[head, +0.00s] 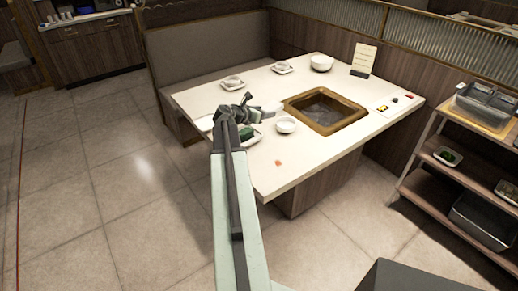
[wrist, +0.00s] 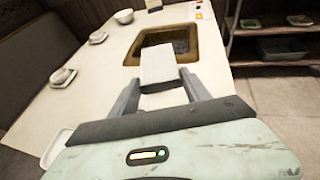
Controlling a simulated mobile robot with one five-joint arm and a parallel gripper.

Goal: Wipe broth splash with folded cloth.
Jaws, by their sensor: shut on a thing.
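My gripper (wrist: 160,82) is shut on a pale folded cloth (wrist: 158,62), which sits between the two fingers in the wrist view. In the head view my gripper (head: 255,110) is over the near-left part of the white table (head: 210,97), left of the square well. The cloth shows there only as a small pale shape, and I cannot tell if it touches the tabletop. A small orange-red splash (head: 278,163) lies on the tabletop near its front edge, nearer than the gripper and apart from it. I cannot make out the splash in the wrist view.
A wood-framed square well (head: 326,112) is sunk in the table. A white bowl (head: 286,125) stands between it and the splash. Small dishes, another bowl (head: 321,62) and a menu stand (head: 363,60) are further back. A shelf cart (head: 460,165) stands right; a bench (head: 205,55) is behind.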

